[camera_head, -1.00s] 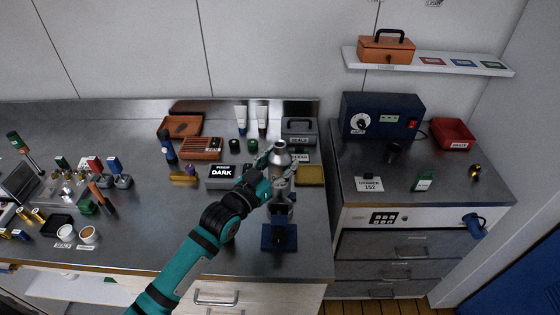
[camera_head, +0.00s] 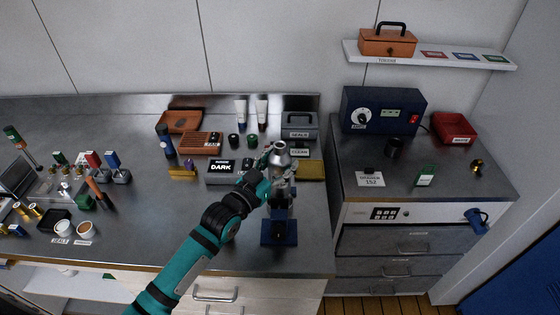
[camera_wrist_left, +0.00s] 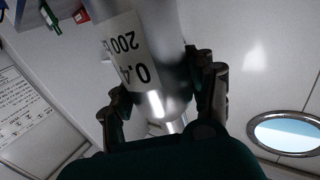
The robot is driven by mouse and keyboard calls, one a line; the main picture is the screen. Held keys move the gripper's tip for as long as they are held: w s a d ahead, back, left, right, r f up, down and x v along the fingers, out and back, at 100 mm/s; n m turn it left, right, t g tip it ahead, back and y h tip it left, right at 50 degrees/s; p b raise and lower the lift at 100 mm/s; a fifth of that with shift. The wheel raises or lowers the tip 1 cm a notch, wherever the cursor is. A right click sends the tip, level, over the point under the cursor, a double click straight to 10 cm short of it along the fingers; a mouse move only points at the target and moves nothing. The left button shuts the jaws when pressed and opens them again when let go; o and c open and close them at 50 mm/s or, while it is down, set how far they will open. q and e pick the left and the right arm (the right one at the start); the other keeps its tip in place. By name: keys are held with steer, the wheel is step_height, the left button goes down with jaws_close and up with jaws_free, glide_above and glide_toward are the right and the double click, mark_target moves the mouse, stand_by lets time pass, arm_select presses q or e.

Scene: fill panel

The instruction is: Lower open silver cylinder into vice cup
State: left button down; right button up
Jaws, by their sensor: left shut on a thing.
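The silver cylinder (camera_head: 280,158) is held upright by my left gripper (camera_head: 279,169), directly above the blue vice (camera_head: 279,232). In the left wrist view the cylinder (camera_wrist_left: 150,60) shows a white label with black figures between the two dark fingers of my gripper (camera_wrist_left: 165,95). The vice stands near the front edge of the bench. Its upper part and cup are partly hidden by the gripper and cylinder, so I cannot tell whether the cylinder's lower end touches the cup. My right gripper is not in view.
A box marked DARK (camera_head: 221,171) and a yellow pad (camera_head: 311,170) lie behind the vice. A grey case (camera_head: 299,126) stands farther back. Loose tools and cups (camera_head: 63,228) are at the left.

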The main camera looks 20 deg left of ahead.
arm_select(q)
steer(key=shift+f+b, duration=1)
steer(key=shift+f, duration=0.4)
steer(key=shift+f+b, duration=1.45)
steer(key=shift+f, duration=0.7)
steer(key=shift+r+p, duration=4.6)
steer(key=shift+r, duration=0.1)
steer(key=shift+p, duration=0.4)
